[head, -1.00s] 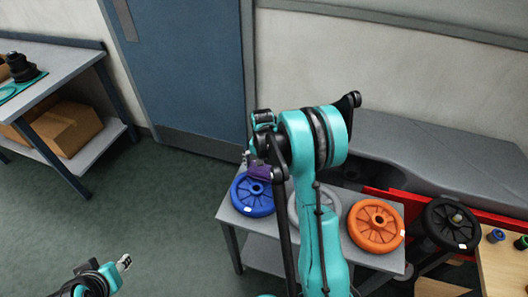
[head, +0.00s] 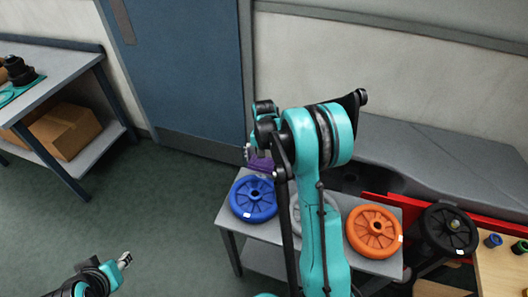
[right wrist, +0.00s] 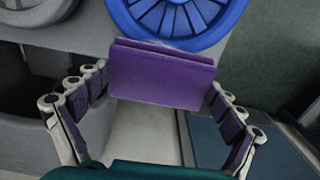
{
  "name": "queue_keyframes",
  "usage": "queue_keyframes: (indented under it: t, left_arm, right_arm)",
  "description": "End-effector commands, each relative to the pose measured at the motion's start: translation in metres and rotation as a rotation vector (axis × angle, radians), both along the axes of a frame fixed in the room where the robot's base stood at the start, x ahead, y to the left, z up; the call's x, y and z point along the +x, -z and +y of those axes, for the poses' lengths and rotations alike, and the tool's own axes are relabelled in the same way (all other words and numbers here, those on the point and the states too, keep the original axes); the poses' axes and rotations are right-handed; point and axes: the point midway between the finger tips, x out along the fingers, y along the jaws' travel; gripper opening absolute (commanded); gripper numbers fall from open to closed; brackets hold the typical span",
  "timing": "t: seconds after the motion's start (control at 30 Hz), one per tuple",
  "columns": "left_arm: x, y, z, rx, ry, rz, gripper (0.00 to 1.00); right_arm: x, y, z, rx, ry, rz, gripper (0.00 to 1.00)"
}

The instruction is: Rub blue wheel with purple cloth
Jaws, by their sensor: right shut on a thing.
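The blue wheel (head: 253,199) lies flat at the left end of a small grey table. Its spoked face shows at the top of the right wrist view (right wrist: 180,18). My right gripper (head: 257,152) is just behind the wheel's far edge, partly hidden by its own arm. It is shut on the purple cloth (head: 262,164), which shows as a folded block between the fingers in the right wrist view (right wrist: 160,76). The cloth overlaps the wheel's rim in that view; I cannot tell whether they touch. My left gripper (head: 124,260) is low at the left over the floor, seemingly empty.
On the grey table (head: 232,222) a grey wheel (head: 297,214), mostly behind my right arm, and an orange wheel (head: 373,231) lie beside the blue one. A black wheel (head: 449,230) is further right. A workbench (head: 75,68) stands at left; the floor between is clear.

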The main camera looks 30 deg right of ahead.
Motion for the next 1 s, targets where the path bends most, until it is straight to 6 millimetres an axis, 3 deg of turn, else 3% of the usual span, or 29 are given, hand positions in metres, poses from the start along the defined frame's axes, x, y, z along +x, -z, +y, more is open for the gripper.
queue_keyframes:
  t: [0.4,1.0]
  left_arm:
    - [0.000,-0.026,0.000,0.000,0.000,0.000,0.40]
    - [0.000,-0.027,0.000,0.000,0.000,0.000,0.40]
  right_arm:
    - [0.001,-0.039,-0.002,0.000,-0.004,0.000,0.67]
    - [0.001,-0.041,-0.002,0.000,-0.005,0.000,0.67]
